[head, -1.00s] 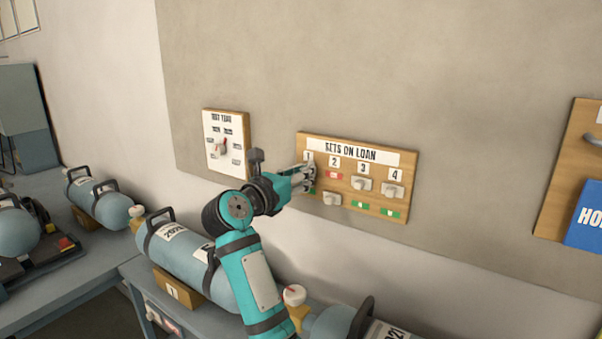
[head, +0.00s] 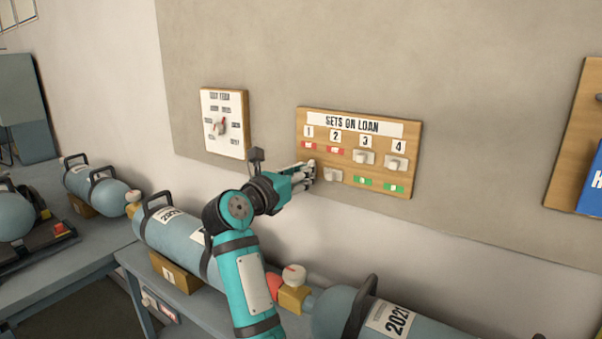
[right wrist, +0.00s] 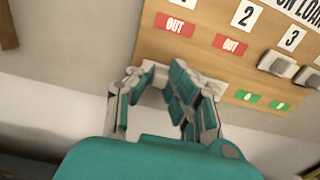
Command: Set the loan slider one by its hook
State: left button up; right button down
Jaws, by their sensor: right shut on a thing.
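The loan board (head: 408,143) hangs on the wall, with numbers 1 to 4 above its sliders. My right gripper (head: 308,174) is shut at the lower left of the board, below number 1. Slider one is hidden between the fingers. A red OUT mark (head: 309,145) shows above them, and it also shows in the right wrist view (right wrist: 175,25). There the right gripper (right wrist: 165,90) has its fingers against the board. Slider two (head: 333,174) is down with red above it. Sliders three (head: 364,158) and four (head: 395,162) are up with green below.
A dial board (head: 238,130) hangs to the left. Blue cylinders, one (head: 180,234) behind my arm and another (head: 335,312) to its right, lie on the bench below. Slider two sits close beside my fingers.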

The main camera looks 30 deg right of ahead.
aim_at(308, 126)
jog(key=shift+f, duration=0.35)
jog(key=c, duration=1.3)
grip_release()
notch_tip(308, 126, up, 10)
jog(key=shift+r, duration=0.1)
jog(key=shift+a, duration=0.15)
